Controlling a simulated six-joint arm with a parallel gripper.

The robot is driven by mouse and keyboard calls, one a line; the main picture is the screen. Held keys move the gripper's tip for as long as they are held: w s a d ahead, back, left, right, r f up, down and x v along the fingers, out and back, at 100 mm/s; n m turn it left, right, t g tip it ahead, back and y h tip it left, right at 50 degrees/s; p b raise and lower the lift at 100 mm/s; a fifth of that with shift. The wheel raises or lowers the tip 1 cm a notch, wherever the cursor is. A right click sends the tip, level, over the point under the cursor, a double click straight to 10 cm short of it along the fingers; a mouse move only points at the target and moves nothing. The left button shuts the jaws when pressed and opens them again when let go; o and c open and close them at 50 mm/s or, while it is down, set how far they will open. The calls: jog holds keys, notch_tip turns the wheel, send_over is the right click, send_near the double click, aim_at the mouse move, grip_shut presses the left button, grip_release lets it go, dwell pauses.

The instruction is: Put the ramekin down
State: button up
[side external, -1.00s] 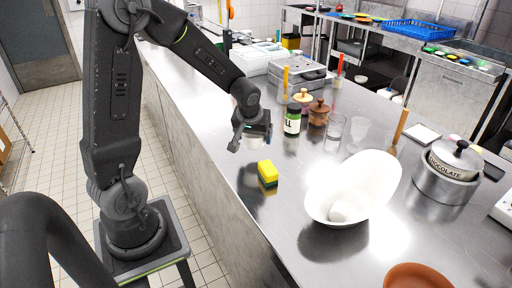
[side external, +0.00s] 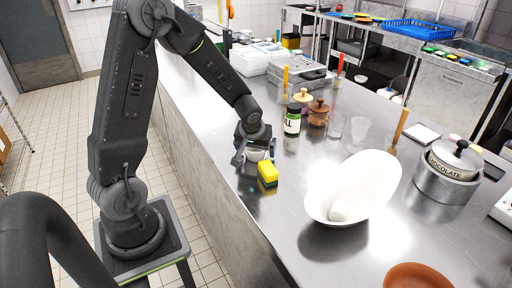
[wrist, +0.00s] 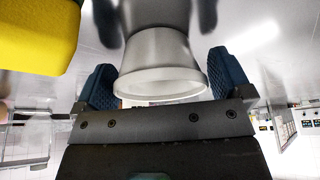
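The ramekin (side external: 257,154) is small, pale and round, upright at the steel counter (side external: 296,160) near its left edge. In the wrist view the ramekin (wrist: 160,72) sits between my two blue finger pads, its open rim toward the camera. Its lower end meets its reflection, so it is on the counter or very close to it. My gripper (side external: 252,154) is shut on the ramekin, with a pad against each side. The wrist view shows my gripper (wrist: 160,85) too.
A yellow sponge (side external: 268,173) lies just right of the ramekin, and the wrist view shows it close by (wrist: 38,35). A green-labelled bottle (side external: 292,120) stands behind to the right. A large white bowl (side external: 370,180) with a pale round item is farther right.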

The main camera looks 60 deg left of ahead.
jog(key=v, duration=1.2)
jog(key=s+d+r+m+h, duration=0.1)
jog(key=s+d+r+m, duration=0.1)
jog(key=s+d+m, duration=0.1)
jog(key=s+d+r+m+t+h, duration=0.1)
jog(key=s+d+r+m, duration=0.2)
jog(key=s+d, duration=0.3)
jog(key=s+d+r+m+t+h, duration=0.1)
jog(key=s+d+r+m, duration=0.1)
jog(key=s+d, duration=0.3)
jog(key=shift+r+m, duration=0.35)
jog(key=shift+m, duration=0.15)
